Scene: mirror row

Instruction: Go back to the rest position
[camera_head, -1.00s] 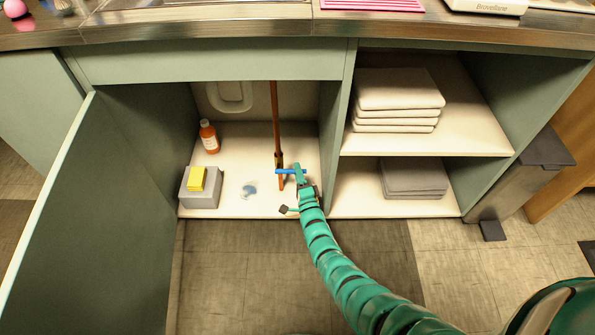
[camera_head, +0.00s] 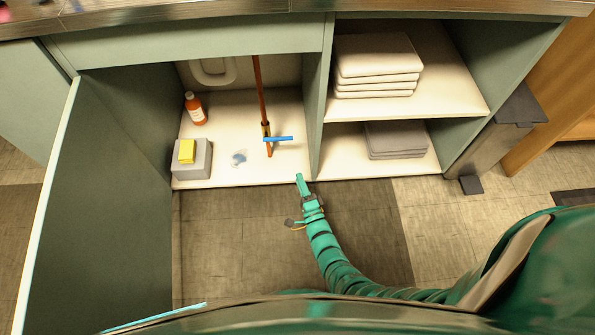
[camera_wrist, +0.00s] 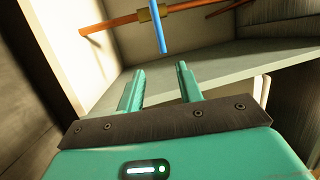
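My gripper (camera_head: 300,184) is just in front of the cabinet's front edge, outside the open compartment, above the floor. In the wrist view my gripper (camera_wrist: 160,82) has its two green fingers apart, with nothing between them. A copper pipe (camera_head: 262,100) runs down inside the left compartment. A blue valve handle (camera_head: 278,139) sits across its lower part, apart from my fingers. In the wrist view the blue handle (camera_wrist: 158,32) and the pipe (camera_wrist: 110,24) lie beyond the fingertips.
The open cabinet door (camera_head: 95,200) stands at the left. An orange bottle (camera_head: 195,108), a grey box (camera_head: 193,163) with a yellow sponge (camera_head: 187,151) stand inside. Folded towels (camera_head: 376,62) lie on the right shelves. A dark bin (camera_head: 500,130) stands at right. Floor (camera_head: 225,235) ahead is clear.

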